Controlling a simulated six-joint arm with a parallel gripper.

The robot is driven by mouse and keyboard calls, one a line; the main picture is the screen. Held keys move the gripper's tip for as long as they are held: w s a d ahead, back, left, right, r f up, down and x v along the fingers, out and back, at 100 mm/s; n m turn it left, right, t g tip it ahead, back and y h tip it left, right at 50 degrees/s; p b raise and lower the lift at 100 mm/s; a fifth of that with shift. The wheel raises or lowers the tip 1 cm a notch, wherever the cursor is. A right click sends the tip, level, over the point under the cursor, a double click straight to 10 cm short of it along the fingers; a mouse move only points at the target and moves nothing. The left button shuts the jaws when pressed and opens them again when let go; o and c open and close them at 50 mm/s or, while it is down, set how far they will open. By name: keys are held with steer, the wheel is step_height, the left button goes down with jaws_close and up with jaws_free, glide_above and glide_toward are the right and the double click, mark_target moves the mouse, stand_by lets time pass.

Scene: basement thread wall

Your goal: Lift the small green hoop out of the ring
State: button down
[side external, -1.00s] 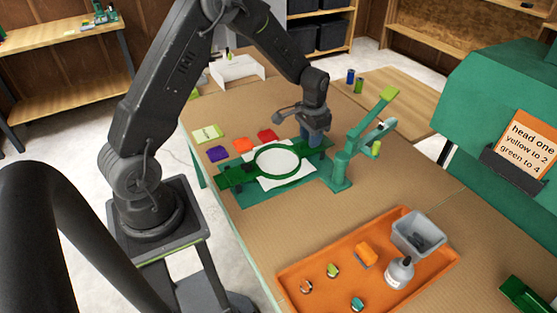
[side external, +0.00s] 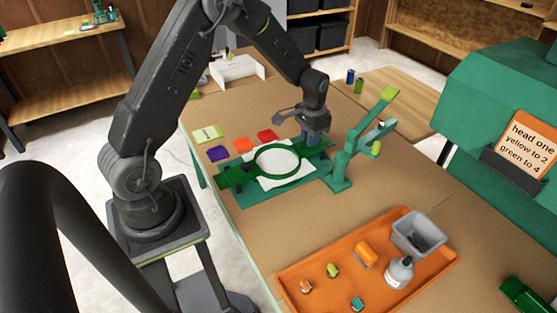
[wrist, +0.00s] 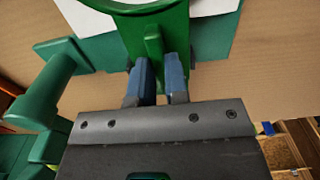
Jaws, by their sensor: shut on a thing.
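A dark green hoop (side external: 300,173) with flat arms at both sides lies level around a white sheet, over a green plate, in the side view. I cannot tell the small hoop apart from the ring there. My gripper (side external: 308,140) is at its far right arm, pointing down. In the wrist view, the green round frame (wrist: 173,22) shows at the top edge, with an upright green tab (wrist: 154,45) on its arm. My gripper's two blue fingers (wrist: 159,72) are shut on this tab from both sides. Most of the round opening is cut off in the wrist view.
A green stand with a raised lever (side external: 345,160) is close to the right of my gripper. Coloured squares (side external: 243,146) lie behind the hoop. An orange tray (side external: 290,275) with small parts, a bottle (side external: 399,274) and a grey bin (side external: 418,232) is in front. Bare table (side external: 420,170) lies to the right.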

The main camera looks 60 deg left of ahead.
steer(key=shift+r, duration=2.45)
steer(key=shift+r, duration=2)
steer(key=shift+f, duration=0.1)
